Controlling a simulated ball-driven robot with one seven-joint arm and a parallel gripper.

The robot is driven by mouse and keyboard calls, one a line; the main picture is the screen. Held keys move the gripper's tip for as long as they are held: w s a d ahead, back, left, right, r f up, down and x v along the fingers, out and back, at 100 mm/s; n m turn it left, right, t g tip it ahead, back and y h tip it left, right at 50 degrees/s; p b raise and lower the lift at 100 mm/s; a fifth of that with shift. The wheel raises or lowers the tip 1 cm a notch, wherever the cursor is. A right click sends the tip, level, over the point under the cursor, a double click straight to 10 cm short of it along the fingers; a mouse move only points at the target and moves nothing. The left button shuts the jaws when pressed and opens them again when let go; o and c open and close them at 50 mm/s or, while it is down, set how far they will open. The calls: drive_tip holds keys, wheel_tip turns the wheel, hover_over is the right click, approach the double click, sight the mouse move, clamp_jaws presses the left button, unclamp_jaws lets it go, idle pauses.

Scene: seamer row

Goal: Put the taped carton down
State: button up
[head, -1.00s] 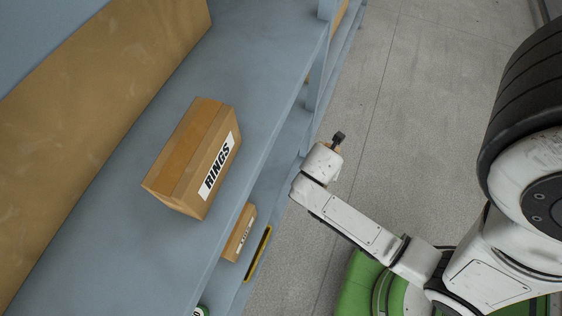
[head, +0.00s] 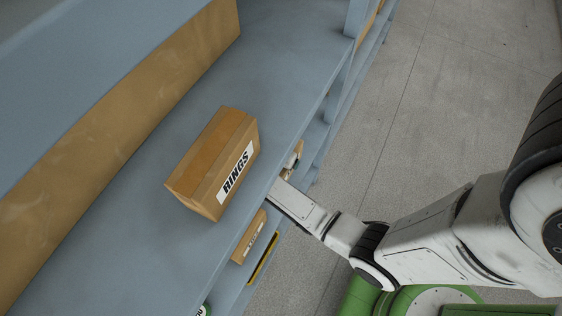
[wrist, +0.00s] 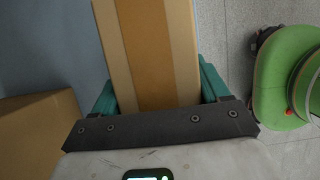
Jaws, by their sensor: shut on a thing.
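The taped carton (wrist: 150,50) is brown with a darker tape strip down its middle. In the wrist view it sits between the two teal fingers of my gripper (wrist: 157,90), which is shut on it. Its far end runs out of the top of that view. In the head view my gripper is at the front edge of the shelving, below the upper shelf's level, mostly hidden behind that edge; only a small brown piece (head: 298,147) shows there, probably the held carton. I cannot tell whether the carton touches a shelf.
A larger carton marked RINGS (head: 212,165) stands on the upper blue-grey shelf (head: 285,75). A smaller carton (head: 249,238) sits on the lower level, beside a yellow-edged dark item (head: 263,257). Another brown carton (wrist: 40,130) is close at left in the wrist view. Grey floor lies right.

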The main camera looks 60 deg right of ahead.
drive_tip(key=shift+w+f, duration=0.1)
drive_tip(key=shift+w, duration=0.55)
drive_tip(key=shift+f, duration=1.6)
drive_tip(key=shift+s+f, duration=0.1)
drive_tip(key=shift+f, duration=0.05)
drive_tip(key=o, duration=1.7)
drive_tip(key=shift+c, duration=0.2)
drive_tip(key=shift+r, duration=0.2)
drive_tip(key=a+r, duration=0.2)
drive_tip(key=shift+r, duration=0.3)
drive_tip(key=a+b, duration=0.1)
drive_tip(key=a, duration=1)
drive_tip(key=shift+s, duration=0.3)
